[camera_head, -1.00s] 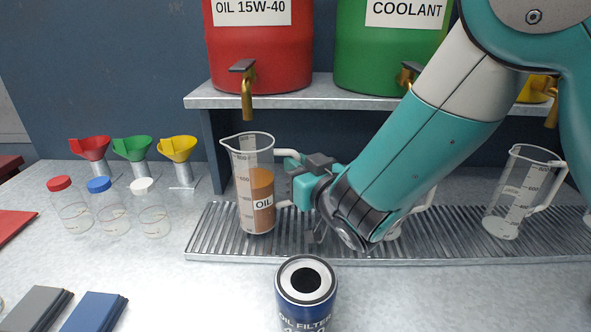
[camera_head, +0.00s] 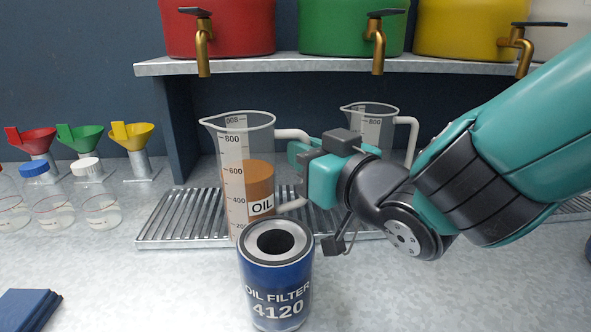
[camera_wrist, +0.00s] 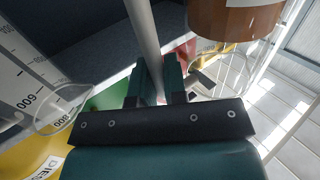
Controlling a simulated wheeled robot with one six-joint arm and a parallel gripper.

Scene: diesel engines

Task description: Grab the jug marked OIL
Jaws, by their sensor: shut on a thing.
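The clear jug marked OIL (camera_head: 261,180) stands upright left of centre in the head view, part-filled with brown oil. Its handle points right, and its foot is hidden behind the oil filter can. My gripper (camera_head: 298,157) comes from the right and is shut on this handle. In the wrist view, the handle is a grey bar (camera_wrist: 146,38) running between the jaws (camera_wrist: 158,82), and the jug's brown oil (camera_wrist: 230,18) shows at upper right. The jug looks raised or nearer than the rack; its base contact cannot be seen.
A blue oil filter can (camera_head: 276,280) stands just in front of the jug. The slatted metal rack (camera_head: 180,215) lies behind, with another clear jug (camera_head: 372,125) at the back. A shelf (camera_head: 320,65) with drums and taps hangs above. Funnels (camera_head: 130,138) and small jars stand left.

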